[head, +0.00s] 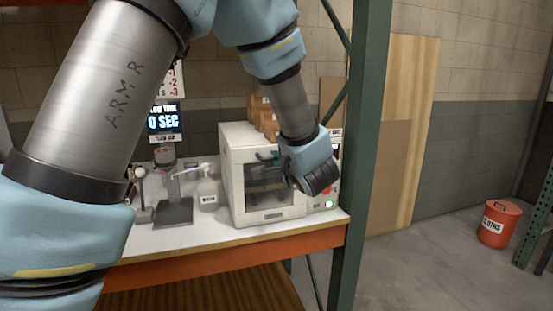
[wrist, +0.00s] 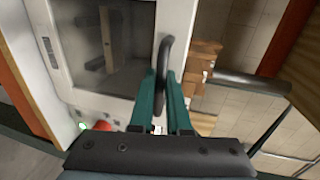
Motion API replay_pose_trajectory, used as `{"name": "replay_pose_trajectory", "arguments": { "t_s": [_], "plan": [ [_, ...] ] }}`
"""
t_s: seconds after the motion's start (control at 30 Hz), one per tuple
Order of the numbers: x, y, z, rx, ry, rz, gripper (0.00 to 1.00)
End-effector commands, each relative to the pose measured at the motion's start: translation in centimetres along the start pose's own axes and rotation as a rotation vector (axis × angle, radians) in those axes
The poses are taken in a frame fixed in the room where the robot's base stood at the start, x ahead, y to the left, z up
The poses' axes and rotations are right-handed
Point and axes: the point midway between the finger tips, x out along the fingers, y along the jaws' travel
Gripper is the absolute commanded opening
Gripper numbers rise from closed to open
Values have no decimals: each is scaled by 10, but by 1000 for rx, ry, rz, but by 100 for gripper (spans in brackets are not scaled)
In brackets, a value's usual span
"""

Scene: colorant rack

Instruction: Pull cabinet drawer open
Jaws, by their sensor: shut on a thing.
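The white box-shaped cabinet (head: 238,200) stands on the bench and has a dark window (head: 268,178) in its front. In the wrist view its white front (wrist: 172,18) and window (wrist: 105,45) fill the upper left. A black curved handle (wrist: 168,45) stands out from the front, beside the window. My gripper (wrist: 166,76) has its two teal fingers shut on this handle, one on each side. The front looks closed; no separate drawer can be made out.
Brown boxes (head: 262,115) sit on top of the cabinet. A pump bottle (head: 208,192) and a dark stand (head: 174,211) are to its left on the white bench top (head: 222,235). A green rack post (head: 362,150) rises close on the right. A red bin (head: 498,224) stands on the floor.

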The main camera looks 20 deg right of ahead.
Motion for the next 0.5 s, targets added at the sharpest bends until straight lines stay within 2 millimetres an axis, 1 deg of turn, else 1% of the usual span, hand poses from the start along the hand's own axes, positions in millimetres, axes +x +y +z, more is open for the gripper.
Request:
{"name": "replay_pose_trajectory", "arguments": {
  "t_s": [0.17,0.27,0.37,0.5],
  "plan": [
    [-6,4,0,-1,2,-1,0],
    [-18,8,-1,-2,4,-2,0],
    [-35,14,-1,-3,7,-2,0],
    [-65,22,-1,-3,7,-2,0]
  ]
}}
